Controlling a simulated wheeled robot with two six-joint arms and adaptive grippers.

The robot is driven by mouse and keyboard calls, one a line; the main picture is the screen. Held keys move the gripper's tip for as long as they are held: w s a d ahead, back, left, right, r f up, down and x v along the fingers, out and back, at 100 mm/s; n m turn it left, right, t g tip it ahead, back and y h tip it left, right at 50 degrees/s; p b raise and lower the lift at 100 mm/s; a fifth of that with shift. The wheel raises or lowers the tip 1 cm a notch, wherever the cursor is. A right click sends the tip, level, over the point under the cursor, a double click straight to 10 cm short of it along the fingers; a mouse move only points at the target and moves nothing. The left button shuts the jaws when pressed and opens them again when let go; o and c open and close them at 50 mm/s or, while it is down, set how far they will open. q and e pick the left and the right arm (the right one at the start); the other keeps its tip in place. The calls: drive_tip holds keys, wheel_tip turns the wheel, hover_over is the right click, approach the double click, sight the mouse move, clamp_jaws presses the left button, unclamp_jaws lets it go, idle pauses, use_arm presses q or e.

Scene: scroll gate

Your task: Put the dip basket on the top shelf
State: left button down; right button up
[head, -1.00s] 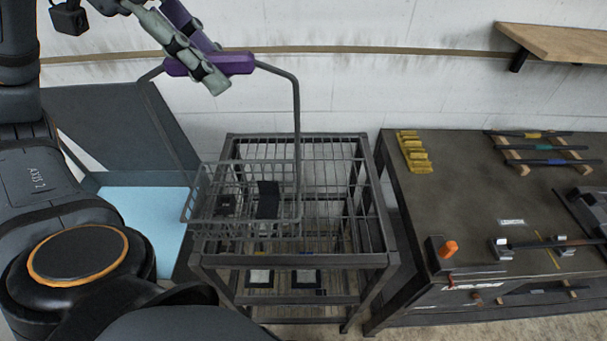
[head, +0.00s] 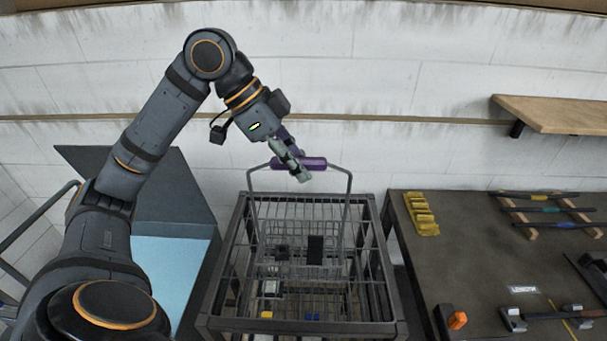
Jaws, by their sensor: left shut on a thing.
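The dip basket is a grey wire basket (head: 262,252) with a tall bail handle and a purple grip (head: 312,163). Small dark parts (head: 315,249) sit inside it. My left gripper (head: 290,163) is shut on the purple grip, and the basket hangs upright below it. In the head view the basket overlaps the top of a dark metal rack (head: 216,283) with a wire top shelf. I cannot tell whether the basket's bottom touches that shelf. Lower in the rack, small blocks with yellow and blue show through the wires. My right gripper is not in view.
A tank of light blue liquid (head: 168,273) with a raised dark lid (head: 165,195) stands left of the rack. A dark workbench (head: 470,255) with yellow blocks (head: 421,214), rods and an orange knob (head: 457,320) stands right. A wooden wall shelf (head: 555,113) is at upper right.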

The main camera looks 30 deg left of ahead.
use_arm(q)
drive_tip(key=shift+w+d+f, duration=0.1)
drive_tip(key=shift+w+f, duration=0.5)
drive_tip(key=shift+f, duration=0.1)
wheel_tip(320, 180, down, 3)
drive_tip(key=shift+w+f+b, duration=0.15)
drive_tip(key=shift+f+b, duration=0.05)
drive_tip(key=shift+b, duration=0.25)
drive_tip(key=c, duration=1.2)
unclamp_jaws()
